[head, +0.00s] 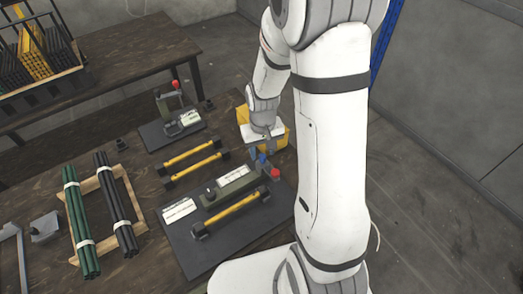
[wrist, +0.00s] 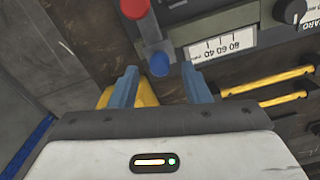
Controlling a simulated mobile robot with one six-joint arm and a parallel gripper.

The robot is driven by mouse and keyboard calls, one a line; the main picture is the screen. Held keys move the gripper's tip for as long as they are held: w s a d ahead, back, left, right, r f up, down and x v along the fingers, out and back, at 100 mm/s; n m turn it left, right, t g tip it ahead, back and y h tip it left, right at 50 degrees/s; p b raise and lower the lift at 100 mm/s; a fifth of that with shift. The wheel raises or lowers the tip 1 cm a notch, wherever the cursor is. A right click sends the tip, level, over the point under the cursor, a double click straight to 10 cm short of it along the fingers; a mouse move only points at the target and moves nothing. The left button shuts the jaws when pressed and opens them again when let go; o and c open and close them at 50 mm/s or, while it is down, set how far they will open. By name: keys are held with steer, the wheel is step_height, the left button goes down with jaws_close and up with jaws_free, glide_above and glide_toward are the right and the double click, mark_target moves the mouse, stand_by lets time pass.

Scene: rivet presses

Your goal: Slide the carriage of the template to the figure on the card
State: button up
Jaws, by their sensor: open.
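The template (head: 232,186) is a long green-grey block on a dark board, with a white scale strip (head: 232,175). The strip reads 80, 60, 40 in the wrist view (wrist: 222,45). A blue knob (wrist: 158,63) and a red knob (wrist: 134,9) stand at its end; I cannot tell which part is the carriage. A white card (head: 180,209) lies on the board's left part, its figure too small to read. My gripper (wrist: 158,85) is open and empty at the template's right end, with the blue knob just beyond the gap between its fingertips.
A yellow bar (head: 232,213) lies in front of the template, two more (head: 193,160) behind it. A small press (head: 182,118) stands farther back. Green and black rods (head: 80,225) rest on a wooden rack at left.

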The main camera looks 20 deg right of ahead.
steer(key=shift+f, duration=0.6)
jaws_close()
